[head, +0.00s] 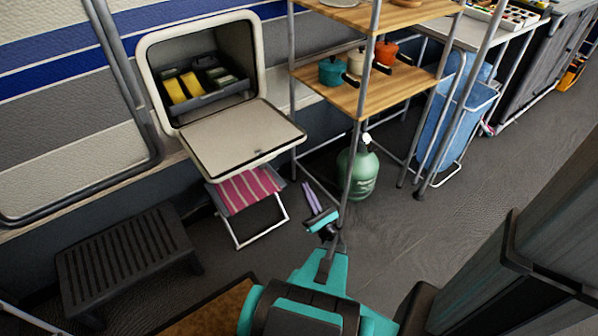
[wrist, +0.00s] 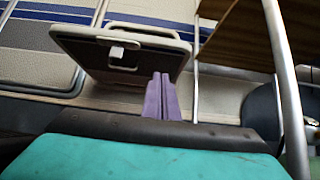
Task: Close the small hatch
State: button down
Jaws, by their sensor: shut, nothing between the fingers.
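The small hatch's cream frame (head: 150,75) is set in the caravan wall in the head view. Its door (head: 240,135) hangs open, folded down and out from the lower edge, close to level. In the wrist view the dark face of the door (wrist: 90,50) shows with a white latch (wrist: 117,52) on it. My gripper (head: 312,197) has purple fingers pressed together with nothing between them. It is lower than the door and to its right in the head view, apart from it. In the wrist view the fingertips (wrist: 161,80) overlap the door's lower right part.
A dark compartment with yellow items (head: 182,86) lies behind the hatch. A shelf rack (head: 375,92) with pots stands right of it, a green gas bottle (head: 358,172) below. A striped folding stool (head: 247,190) is under the door. A black step (head: 125,255) stands left.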

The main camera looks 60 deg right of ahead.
jog(key=s+r+b+x, duration=0.1)
jog(key=r+x, duration=0.1)
jog(key=x, duration=1)
jog(key=shift+s+a+r+b, duration=0.15)
jog(key=shift+a+r+b, duration=0.15)
jog(key=shift+b, duration=0.1)
